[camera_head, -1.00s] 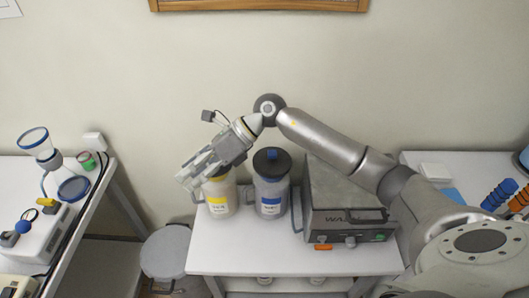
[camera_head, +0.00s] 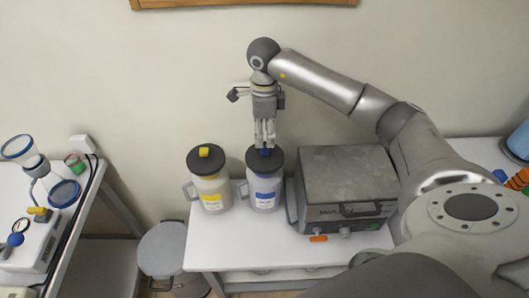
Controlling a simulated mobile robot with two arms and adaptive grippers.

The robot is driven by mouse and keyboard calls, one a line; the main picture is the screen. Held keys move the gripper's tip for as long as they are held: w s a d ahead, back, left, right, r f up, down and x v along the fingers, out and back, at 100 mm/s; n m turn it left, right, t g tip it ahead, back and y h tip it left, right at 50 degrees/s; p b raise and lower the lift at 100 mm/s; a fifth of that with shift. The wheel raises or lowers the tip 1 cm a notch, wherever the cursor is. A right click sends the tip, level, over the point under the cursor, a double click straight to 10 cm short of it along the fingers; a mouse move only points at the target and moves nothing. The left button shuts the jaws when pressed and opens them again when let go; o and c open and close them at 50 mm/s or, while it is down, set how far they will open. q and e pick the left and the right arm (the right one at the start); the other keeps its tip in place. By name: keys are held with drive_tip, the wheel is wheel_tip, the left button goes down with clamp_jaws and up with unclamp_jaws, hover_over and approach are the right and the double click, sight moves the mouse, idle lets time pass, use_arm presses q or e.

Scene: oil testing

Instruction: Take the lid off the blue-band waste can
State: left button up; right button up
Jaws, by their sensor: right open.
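The blue-band waste can (camera_head: 264,193) stands upright on the white table. Its dark round lid (camera_head: 278,163) is on it, with a blue knob (camera_head: 265,152) on top. My right gripper (camera_head: 265,145) points straight down right over the lid, with its fingertips at the blue knob. It is open, and I cannot tell whether the fingers touch the knob. The gripper hides part of the knob and of the lid's back edge. My left gripper is not in view.
A yellow-band can (camera_head: 210,193) with a dark lid and yellow knob stands close on the left. A grey metal box (camera_head: 348,175) stands close on the right. The white table (camera_head: 235,248) is clear in front. A round grey bin (camera_head: 163,248) stands left of the table.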

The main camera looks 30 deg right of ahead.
sight(265, 148)
wheel_tip(265, 148, down, 5)
drive_tip(key=p, duration=0.3)
drive_tip(key=shift+s, duration=0.15)
drive_tip(key=shift+f, duration=0.35)
clamp_jaws()
